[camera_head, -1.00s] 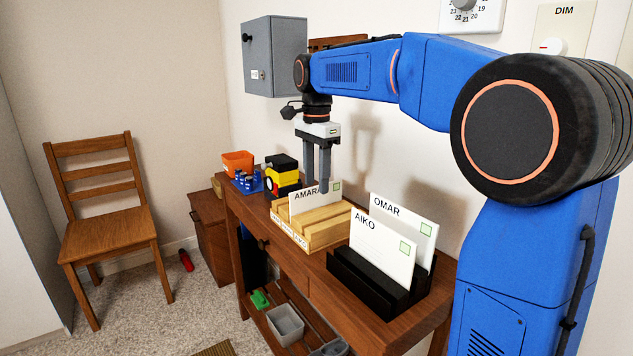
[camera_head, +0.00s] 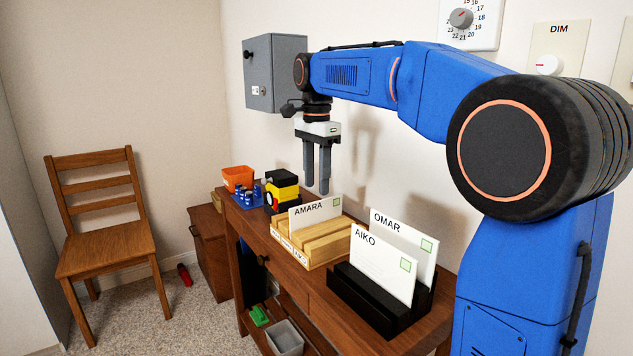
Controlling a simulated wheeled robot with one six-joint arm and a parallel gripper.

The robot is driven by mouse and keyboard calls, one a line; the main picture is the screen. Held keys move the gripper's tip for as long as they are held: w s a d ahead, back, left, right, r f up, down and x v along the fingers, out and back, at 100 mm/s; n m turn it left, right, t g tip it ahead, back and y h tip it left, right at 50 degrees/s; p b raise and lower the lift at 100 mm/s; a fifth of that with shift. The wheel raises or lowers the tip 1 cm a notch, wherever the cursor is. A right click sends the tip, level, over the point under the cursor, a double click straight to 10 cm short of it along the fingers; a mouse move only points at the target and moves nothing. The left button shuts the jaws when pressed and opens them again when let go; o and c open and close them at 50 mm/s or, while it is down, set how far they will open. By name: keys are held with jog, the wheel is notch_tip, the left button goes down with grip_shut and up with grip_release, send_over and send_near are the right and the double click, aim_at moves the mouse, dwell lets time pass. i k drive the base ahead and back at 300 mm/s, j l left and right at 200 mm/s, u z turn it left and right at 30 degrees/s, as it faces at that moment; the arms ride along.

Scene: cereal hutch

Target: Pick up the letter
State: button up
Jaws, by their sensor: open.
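A white letter marked AMARA (camera_head: 314,215) stands upright in a light wooden slotted rack (camera_head: 325,249) on the brown desk. White letters marked AIKO (camera_head: 383,265) and OMAR (camera_head: 407,240) stand upright in a black rack (camera_head: 370,306) nearer to me. Each has a green stamp-like square. My gripper (camera_head: 317,188) points down, open and empty, with a narrow gap between its grey fingers. In the picture its fingertips are just above the top edge of the AMARA letter. I cannot tell how far behind or over it they are.
A yellow and black object (camera_head: 283,190), a blue holder (camera_head: 247,195) and an orange bin (camera_head: 238,177) stand at the desk's far end. A grey wall box (camera_head: 275,75) hangs behind my gripper. A wooden chair (camera_head: 98,235) stands left, with carpeted floor between it and the desk.

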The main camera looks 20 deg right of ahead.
aim_at(393, 270)
jog(key=k, duration=1)
